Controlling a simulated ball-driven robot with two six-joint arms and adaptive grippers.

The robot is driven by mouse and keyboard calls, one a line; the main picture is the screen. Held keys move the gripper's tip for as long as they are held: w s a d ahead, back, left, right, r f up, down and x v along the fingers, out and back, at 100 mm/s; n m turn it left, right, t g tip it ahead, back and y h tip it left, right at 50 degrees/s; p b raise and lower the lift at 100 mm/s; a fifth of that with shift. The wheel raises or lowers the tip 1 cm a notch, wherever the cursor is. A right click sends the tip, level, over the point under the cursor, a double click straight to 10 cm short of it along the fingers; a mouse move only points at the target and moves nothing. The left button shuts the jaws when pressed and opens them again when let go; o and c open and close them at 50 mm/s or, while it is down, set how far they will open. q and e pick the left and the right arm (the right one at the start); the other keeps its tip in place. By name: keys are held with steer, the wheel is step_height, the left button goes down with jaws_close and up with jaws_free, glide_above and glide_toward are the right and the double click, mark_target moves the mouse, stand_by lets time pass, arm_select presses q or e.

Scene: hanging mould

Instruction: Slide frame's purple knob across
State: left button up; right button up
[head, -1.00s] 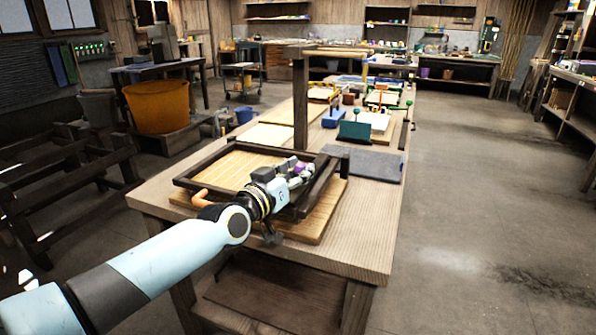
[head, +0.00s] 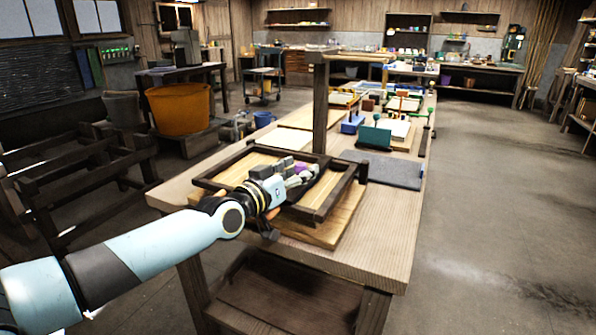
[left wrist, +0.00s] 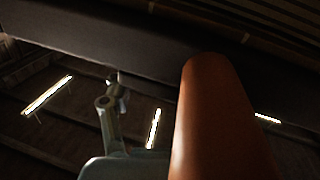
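A dark wooden frame (head: 210,181) lies over a pale board on the near end of the workbench. A small purple patch, seemingly the purple knob (head: 301,168), shows at my left gripper (head: 304,182), inside the frame's outline. The gripper's fingers and body cover much of that spot, so I cannot tell whether they touch or grip it. In the left wrist view, an orange-brown rounded bar (left wrist: 214,120) stands close to the camera beside a grey finger link (left wrist: 110,105). A dark beam (left wrist: 130,55) crosses behind. My right gripper does not show.
A dark post (head: 320,108) rises behind the frame. A grey mat (head: 385,171) lies to its right, with a green block (head: 375,137) and a blue box (head: 351,125) further back. The floor right of the workbench (head: 375,250) is clear.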

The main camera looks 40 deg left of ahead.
arm_select(q)
steer(key=s, duration=1.2)
steer(key=shift+d, duration=0.25)
